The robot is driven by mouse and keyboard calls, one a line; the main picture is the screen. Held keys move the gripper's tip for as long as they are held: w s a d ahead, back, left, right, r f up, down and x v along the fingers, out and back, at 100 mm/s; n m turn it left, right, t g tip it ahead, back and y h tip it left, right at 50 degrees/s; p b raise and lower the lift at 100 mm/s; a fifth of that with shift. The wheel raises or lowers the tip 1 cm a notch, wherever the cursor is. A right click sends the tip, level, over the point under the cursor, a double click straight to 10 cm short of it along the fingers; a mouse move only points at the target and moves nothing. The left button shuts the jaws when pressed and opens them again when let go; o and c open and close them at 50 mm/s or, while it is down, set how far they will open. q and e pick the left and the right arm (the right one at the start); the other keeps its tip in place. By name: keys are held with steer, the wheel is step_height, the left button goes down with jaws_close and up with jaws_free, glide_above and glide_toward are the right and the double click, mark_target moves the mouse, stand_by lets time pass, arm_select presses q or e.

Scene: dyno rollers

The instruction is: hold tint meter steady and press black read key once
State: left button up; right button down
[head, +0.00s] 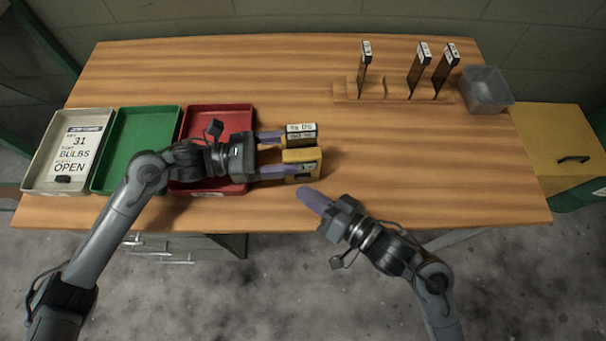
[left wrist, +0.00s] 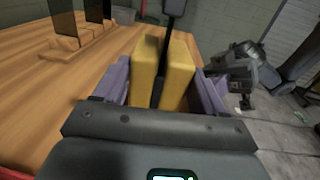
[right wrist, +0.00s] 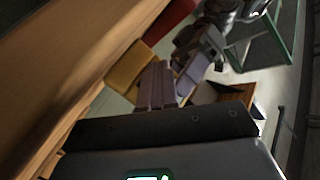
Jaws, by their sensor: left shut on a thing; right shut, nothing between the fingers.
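The tint meter (head: 301,154) is a yellow two-part block at the table's front middle, with white labels on its upper faces and a dark gap between its halves. My left gripper (head: 272,154) is shut on it from the left, one purple finger against each half. The left wrist view shows both yellow halves (left wrist: 176,75) between the fingers, with something dark in the gap. My right gripper (head: 305,192) is shut and empty, its tip just in front of the meter; I cannot tell if they touch. The right wrist view shows the meter (right wrist: 129,67) beside the closed fingers (right wrist: 155,85). I cannot make out the black read key.
A wooden rack (head: 345,92) with several dark labelled panels (head: 417,68) stands at the back right, beside a grey bin (head: 487,90). White (head: 35,181), green (head: 135,150) and red (head: 215,110) trays line the left. A yellow cabinet (head: 555,140) stands right. The table's middle right is clear.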

steer(key=shift+s, duration=0.1)
steer(key=shift+s+d, duration=0.2)
steer(key=shift+s, duration=2.25)
arm_select(q)
steer(key=o, duration=0.9)
